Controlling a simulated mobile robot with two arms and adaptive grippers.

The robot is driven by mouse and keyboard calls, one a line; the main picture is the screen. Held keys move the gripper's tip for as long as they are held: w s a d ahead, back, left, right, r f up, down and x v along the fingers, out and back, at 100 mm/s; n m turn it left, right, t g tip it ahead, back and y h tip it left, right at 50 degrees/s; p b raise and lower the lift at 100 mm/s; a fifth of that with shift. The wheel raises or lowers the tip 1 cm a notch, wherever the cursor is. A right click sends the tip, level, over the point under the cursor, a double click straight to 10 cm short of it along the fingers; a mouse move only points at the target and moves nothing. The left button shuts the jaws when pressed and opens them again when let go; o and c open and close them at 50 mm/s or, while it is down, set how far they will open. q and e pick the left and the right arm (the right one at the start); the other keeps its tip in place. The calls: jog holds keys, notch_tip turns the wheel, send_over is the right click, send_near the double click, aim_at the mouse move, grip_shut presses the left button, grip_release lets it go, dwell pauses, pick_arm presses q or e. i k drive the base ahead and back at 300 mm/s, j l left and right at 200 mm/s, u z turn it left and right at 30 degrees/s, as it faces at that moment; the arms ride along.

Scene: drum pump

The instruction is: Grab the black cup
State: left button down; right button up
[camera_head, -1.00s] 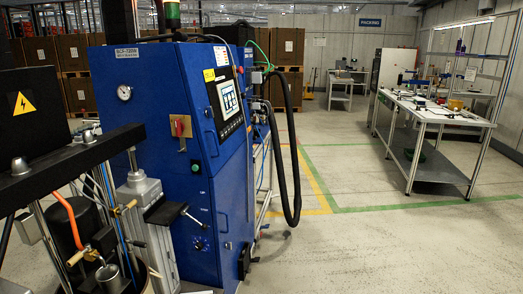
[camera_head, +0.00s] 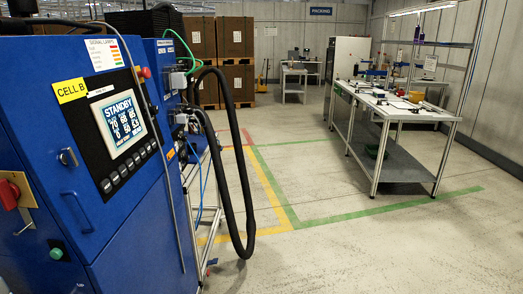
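I do not see a black cup that I can make out in the head view. A white-topped workbench (camera_head: 408,108) stands at the right with several small items on it, too small to tell apart. Neither of my grippers shows in the view.
A large blue machine (camera_head: 130,215) with a standby screen (camera_head: 119,122) fills the left side, close to me. A thick black hose (camera_head: 243,200) hangs from it to near the floor. Stacked brown boxes (camera_head: 238,38) stand behind. The grey floor (camera_head: 350,250) ahead and right is open.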

aim_at(192, 149)
jog(key=i+l, duration=0.1)
jog(key=i, duration=1.65)
jog(key=j+u, duration=0.05)
jog(key=j, duration=0.05)
